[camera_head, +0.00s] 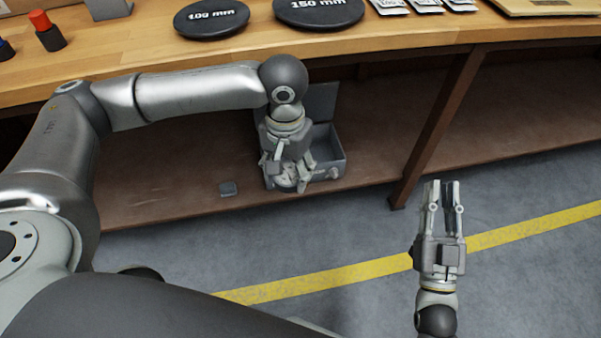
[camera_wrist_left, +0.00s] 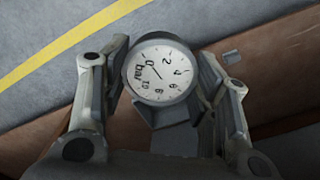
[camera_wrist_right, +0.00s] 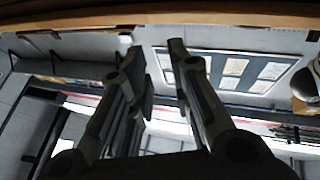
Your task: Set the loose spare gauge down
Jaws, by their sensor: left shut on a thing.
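A round gauge with a white dial marked "bar" (camera_wrist_left: 160,75) sits between the fingers of my left gripper (camera_wrist_left: 163,78). The fingers are shut on it, and the dial faces the left wrist camera. In the head view my left gripper (camera_head: 290,184) points down at an open grey box (camera_head: 331,164) on the lower shelf. The gripper covers most of the gauge there, and I cannot tell whether the gauge touches the box.
A small grey block (camera_head: 228,188) lies on the lower shelf (camera_head: 170,198), left of the box. A brown table leg (camera_head: 436,130) stands to the right of the box. The wooden worktop (camera_head: 135,55) above carries black discs (camera_head: 212,18) and a red-topped item (camera_head: 46,31).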

